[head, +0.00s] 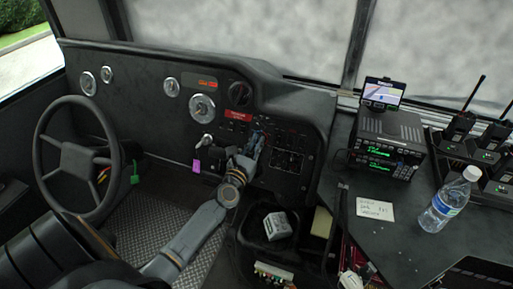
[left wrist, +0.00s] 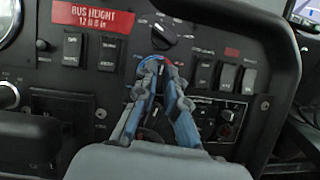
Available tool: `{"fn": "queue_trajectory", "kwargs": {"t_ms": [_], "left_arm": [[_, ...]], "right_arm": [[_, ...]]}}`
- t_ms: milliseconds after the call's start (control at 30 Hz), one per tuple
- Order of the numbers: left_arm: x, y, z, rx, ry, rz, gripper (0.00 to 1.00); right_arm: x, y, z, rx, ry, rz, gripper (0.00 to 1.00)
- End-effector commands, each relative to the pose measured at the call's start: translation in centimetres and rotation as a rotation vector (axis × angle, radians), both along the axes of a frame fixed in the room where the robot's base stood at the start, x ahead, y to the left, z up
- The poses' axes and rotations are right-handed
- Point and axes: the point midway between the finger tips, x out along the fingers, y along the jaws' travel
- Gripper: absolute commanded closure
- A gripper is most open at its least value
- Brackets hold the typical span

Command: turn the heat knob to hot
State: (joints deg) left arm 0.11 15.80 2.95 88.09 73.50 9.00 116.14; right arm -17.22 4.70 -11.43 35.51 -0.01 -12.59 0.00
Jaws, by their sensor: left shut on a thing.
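The heat knob is on the dark dashboard panel, mostly hidden by my left gripper (left wrist: 163,66). In the left wrist view, part of a coloured arc with blue on its left side shows around the fingertips. The fingertips are closed together on the knob, and its pointer direction cannot be made out. In the head view, my left gripper (head: 260,134) reaches up from below to the panel right of the gauges. My right gripper is not in view.
A black rotary knob (left wrist: 164,36) sits just above the fingertips. Rocker switches (left wrist: 226,77) flank them, with a red bus height sign (left wrist: 84,16) at upper left. The steering wheel (head: 77,160) is left. A water bottle (head: 446,200) and radio (head: 387,140) stand on the right counter.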

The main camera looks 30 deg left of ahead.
Motion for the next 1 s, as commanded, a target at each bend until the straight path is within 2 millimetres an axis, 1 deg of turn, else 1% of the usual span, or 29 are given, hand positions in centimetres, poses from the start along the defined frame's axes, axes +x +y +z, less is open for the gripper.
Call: {"fn": "queue_trajectory", "kwargs": {"t_ms": [33, 100, 500, 767, 1000], "left_arm": [[0.0, 0.1, -0.3, 0.045, 0.011, -0.016, 1.0], [-0.1, 0.1, -0.3, 0.106, 0.026, -0.038, 1.0], [0.0, 0.2, 0.0, 0.452, 0.11, -0.17, 1.0], [0.0, 0.2, 0.1, 0.679, 0.164, -0.255, 1.0], [0.0, 0.3, 0.3, 0.886, 0.215, -0.332, 1.0]], "right_arm": [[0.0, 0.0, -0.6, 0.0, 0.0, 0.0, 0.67], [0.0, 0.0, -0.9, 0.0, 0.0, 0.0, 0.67], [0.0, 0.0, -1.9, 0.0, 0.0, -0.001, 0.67], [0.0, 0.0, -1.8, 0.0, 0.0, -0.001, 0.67], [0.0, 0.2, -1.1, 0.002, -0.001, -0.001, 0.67]]}}
